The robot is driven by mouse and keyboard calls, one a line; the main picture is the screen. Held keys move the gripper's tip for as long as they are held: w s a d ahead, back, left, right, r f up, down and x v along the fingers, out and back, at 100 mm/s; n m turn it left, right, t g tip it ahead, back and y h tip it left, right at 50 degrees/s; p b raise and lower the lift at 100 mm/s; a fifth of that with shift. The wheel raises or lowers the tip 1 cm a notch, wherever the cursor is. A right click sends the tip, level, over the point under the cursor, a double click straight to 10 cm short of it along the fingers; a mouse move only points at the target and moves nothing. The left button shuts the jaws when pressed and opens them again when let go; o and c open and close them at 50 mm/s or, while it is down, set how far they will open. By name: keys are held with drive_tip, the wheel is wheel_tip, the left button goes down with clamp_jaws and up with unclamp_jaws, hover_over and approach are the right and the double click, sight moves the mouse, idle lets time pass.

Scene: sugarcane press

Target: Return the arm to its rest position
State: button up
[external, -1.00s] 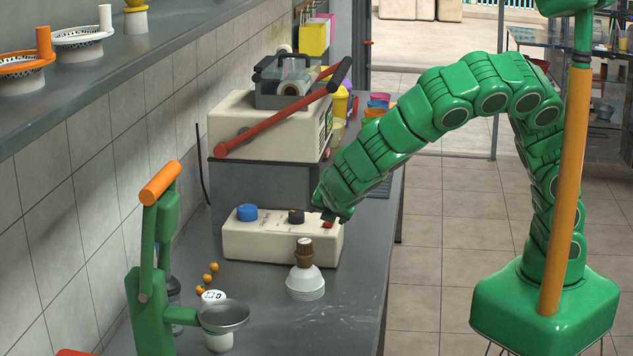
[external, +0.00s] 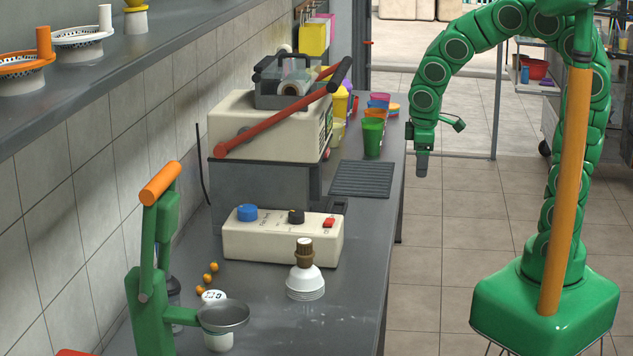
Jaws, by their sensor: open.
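My green segmented arm arches up from its base at the right. Its end hangs down over the floor, just past the counter's right edge. My gripper (external: 422,163) points downward there, small and grey at the tip, with nothing visible in it. It is apart from everything on the counter. The control box (external: 270,243), cream with a blue knob, a black knob and a red switch (external: 329,222), stands on the counter to the lower left of my gripper.
The grey counter (external: 350,250) holds a white bottle with a brown cap (external: 304,272), a green hand press (external: 152,300), a cream machine with a red lever (external: 262,130) and coloured cups (external: 373,135). The tiled floor (external: 440,270) between counter and my base is clear.

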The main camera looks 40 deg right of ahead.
drive_tip(key=s+d+r+m+g+y, duration=0.1)
drive_tip(key=s+d+m, duration=0.3)
drive_tip(key=s, duration=0.5)
drive_tip(key=s+d+m+g+y, duration=0.1)
drive_tip(key=s+d+m+g, duration=0.2)
drive_tip(key=s+d+m, duration=0.2)
drive_tip(key=s+d, duration=0.3)
drive_tip(key=s, duration=0.2)
drive_tip(key=shift+s+d+r, duration=0.15)
drive_tip(key=shift+s+r, duration=0.05)
drive_tip(key=shift+r, duration=0.15)
